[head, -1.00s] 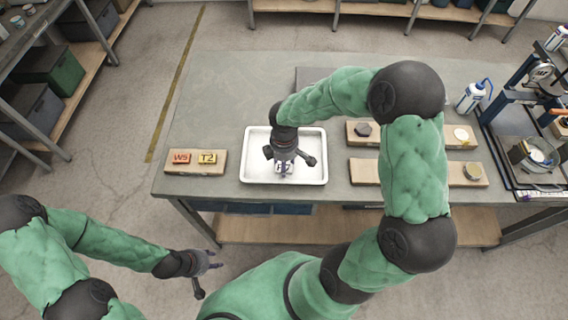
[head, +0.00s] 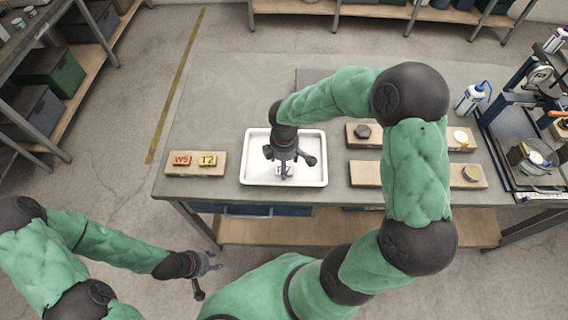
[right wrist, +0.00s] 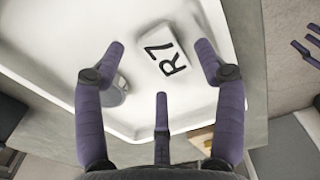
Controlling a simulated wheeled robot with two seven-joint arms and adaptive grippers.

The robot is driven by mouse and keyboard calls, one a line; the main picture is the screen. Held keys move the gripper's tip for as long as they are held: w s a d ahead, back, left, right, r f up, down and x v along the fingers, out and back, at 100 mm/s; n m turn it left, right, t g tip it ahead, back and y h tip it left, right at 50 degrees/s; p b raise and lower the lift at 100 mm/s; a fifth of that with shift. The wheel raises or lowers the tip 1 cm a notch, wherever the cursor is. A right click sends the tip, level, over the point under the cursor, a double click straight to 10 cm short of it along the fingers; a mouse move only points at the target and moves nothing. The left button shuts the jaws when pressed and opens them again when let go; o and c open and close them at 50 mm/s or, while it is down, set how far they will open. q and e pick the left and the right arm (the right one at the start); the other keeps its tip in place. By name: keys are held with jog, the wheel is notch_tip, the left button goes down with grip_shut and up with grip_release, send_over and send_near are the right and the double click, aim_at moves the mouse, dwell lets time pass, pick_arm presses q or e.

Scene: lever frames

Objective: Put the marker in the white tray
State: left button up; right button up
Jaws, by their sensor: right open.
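The white tray (head: 254,178) lies on the near part of the workbench. A white block marked R7 (right wrist: 165,58) lies in the tray in the right wrist view. My right gripper (head: 284,172) is over the tray. In the right wrist view its purple fingers (right wrist: 163,75) are spread around the block with gaps, and nothing is held. A grey rounded thing (right wrist: 118,90) is partly hidden by the left finger there. My left gripper (head: 212,268) is off the bench's front edge, with fingers apart and nothing visible between them.
A wooden board (head: 180,171) left of the tray carries a red W5 block (head: 181,159) and a yellow T2 block (head: 207,159). Boards (head: 365,173) with round pieces are on the right. A white bottle (head: 468,99) and a framed rig (head: 520,105) stand further right.

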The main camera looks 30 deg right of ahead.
pick_arm(q)
notch_tip(320, 180, up, 3)
jog(key=p, duration=0.2)
jog(key=shift+p, duration=0.3)
pick_arm(e)
notch_tip(320, 180, up, 11)
jog(key=shift+f, duration=0.1)
